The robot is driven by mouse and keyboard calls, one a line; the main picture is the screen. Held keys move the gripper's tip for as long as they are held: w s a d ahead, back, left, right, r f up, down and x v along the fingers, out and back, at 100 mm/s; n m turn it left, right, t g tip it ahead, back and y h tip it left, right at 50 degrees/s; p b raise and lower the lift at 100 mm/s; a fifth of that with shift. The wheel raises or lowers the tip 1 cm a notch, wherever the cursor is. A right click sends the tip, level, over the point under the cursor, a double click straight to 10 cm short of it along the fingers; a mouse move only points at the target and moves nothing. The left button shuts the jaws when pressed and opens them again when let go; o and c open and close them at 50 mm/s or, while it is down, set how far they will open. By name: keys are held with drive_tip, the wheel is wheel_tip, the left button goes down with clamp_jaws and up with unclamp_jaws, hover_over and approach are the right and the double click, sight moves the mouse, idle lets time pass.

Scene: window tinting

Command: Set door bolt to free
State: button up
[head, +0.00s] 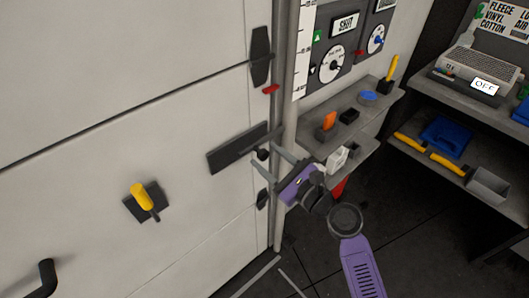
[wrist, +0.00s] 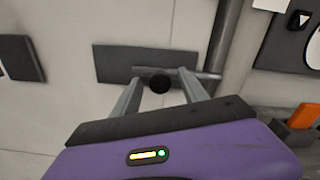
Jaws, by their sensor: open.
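The door bolt is a grey bar with a dark round knob (head: 263,154) on a dark plate (head: 232,150) at the right edge of the white door (head: 130,90). In the wrist view the knob (wrist: 160,84) shows between my fingers, and the bar (wrist: 205,74) runs right toward the grey post. My purple gripper (head: 268,172) is open, its two grey fingers pointing at the bolt, one on each side of the knob in the wrist view (wrist: 160,98). I cannot tell whether a finger touches the knob or bar.
A yellow handle (head: 142,196) on a dark plate and a black door handle (head: 44,280) are on the door. A grey post (head: 286,110) stands at the door's edge. To the right are a shelf (head: 385,110) with small tools and a panel with dials (head: 333,62).

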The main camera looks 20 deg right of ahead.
drive_tip(key=shift+x, duration=0.9)
clamp_jaws()
idle(0.8)
